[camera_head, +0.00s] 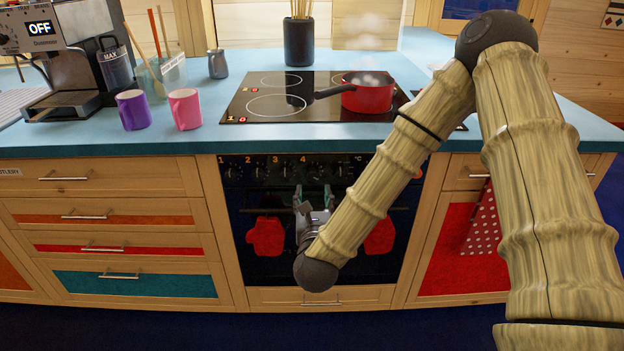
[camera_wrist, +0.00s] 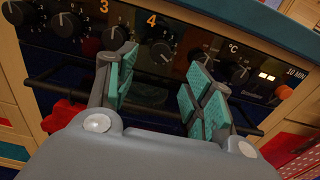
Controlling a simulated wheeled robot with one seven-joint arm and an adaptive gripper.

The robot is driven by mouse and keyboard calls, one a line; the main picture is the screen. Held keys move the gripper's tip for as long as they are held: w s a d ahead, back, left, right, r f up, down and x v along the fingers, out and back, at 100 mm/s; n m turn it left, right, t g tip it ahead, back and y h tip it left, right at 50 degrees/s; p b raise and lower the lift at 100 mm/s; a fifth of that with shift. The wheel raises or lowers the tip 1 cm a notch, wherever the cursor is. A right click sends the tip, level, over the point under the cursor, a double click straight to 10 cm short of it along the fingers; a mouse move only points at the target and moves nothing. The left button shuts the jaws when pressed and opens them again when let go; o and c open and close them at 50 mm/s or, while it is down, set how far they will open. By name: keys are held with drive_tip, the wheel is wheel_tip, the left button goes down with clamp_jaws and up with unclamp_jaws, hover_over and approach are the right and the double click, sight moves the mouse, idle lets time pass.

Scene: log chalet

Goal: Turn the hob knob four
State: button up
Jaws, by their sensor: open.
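Hob knob four (camera_head: 315,172) is a dark round knob on the oven's black control panel, just right of the orange label 4. In the wrist view, knob four (camera_wrist: 162,52) shows beyond and between my fingers, nearer the left one. My gripper (camera_head: 313,194) is open in front of the panel, below the knob, with green pads on its fingers. In the wrist view, my gripper (camera_wrist: 160,88) has nothing between its pads. I see no contact with the knob, though the exact gap is hard to judge.
Knob three (camera_wrist: 115,38) is just left of knob four. A dark oven rail (camera_wrist: 60,88) runs below the panel, with red mitts (camera_head: 266,237) hanging there. A steaming red saucepan (camera_head: 368,97) stands on the hob (camera_head: 300,78). Purple (camera_head: 133,110) and pink mugs (camera_head: 185,108) stand left.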

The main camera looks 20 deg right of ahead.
sight(313, 178)
drive_tip(key=x, duration=0.8)
drive_tip(key=c, duration=1)
